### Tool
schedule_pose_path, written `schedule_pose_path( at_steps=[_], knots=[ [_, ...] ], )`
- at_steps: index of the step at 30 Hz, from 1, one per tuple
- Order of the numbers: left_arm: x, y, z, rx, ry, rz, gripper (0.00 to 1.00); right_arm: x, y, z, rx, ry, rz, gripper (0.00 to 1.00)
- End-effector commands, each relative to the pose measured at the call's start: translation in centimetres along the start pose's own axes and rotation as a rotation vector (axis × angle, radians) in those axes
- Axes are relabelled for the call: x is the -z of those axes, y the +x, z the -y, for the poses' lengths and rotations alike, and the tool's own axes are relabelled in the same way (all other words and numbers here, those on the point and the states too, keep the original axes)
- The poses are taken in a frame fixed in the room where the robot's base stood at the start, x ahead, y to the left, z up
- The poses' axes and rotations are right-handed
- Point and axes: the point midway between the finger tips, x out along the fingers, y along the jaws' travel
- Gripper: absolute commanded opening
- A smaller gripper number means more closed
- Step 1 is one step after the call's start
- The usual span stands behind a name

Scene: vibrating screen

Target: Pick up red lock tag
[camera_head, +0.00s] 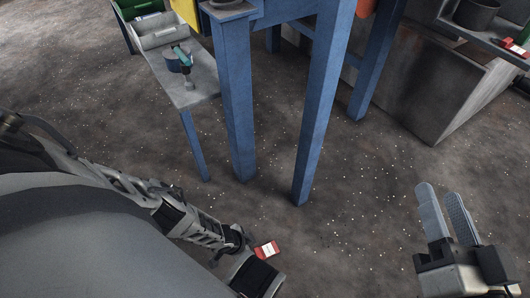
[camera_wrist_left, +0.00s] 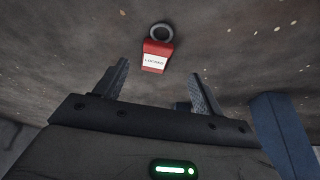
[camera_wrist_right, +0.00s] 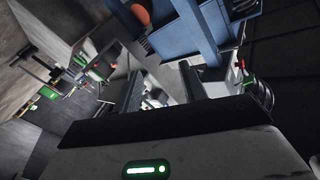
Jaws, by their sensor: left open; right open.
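The red lock tag (camera_head: 267,250) lies on the floor, with a white label reading "LOCKED". In the left wrist view the tag (camera_wrist_left: 156,50) has a dark ring at its top and sits just beyond and between the fingertips. My left gripper (camera_wrist_left: 158,75) is open and empty, pointing down at the tag without visible contact. In the head view its dark body is beside the tag and its fingers are hidden. My right gripper (camera_head: 441,193) is open and empty, well to the right of the tag.
A blue-legged frame (camera_head: 232,100) stands beyond the tag. A grey side table (camera_head: 195,93) with a tool and bins is at the upper left. A grey metal cabinet (camera_head: 420,90) stands at the upper right. Floor around the tag is mostly clear, with small pale specks.

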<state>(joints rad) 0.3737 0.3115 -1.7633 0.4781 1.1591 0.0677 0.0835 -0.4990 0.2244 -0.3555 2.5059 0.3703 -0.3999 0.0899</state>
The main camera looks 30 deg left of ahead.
Motion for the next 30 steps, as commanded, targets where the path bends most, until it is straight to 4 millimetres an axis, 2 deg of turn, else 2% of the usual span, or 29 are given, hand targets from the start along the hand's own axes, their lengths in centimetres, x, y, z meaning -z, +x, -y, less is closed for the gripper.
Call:
schedule_pose_path(
  at_steps=[1,8,12,21,30],
  knots=[
    [-0.1,0.8,-0.1,0.000,0.001,-0.002,0.69,0.3,0.3,-0.1,0.014,-0.038,-0.039,0.42],
    [-0.2,1.5,-0.2,0.000,0.000,-0.002,0.69,2.1,0.6,0.1,0.037,-0.124,-0.130,0.42],
    [-0.5,2.9,-0.4,0.000,0.001,-0.002,0.69,3.7,0.9,0.4,0.069,-0.240,-0.240,0.42],
    [-1.0,6.0,-0.9,0.001,-0.001,-0.002,0.69,8.0,0.0,3.1,0.180,-0.585,-0.577,0.42],
    [-1.0,6.1,-1.0,0.001,-0.003,-0.002,0.69,8.9,-0.5,4.0,0.202,-0.643,-0.637,0.42]
  ],
)
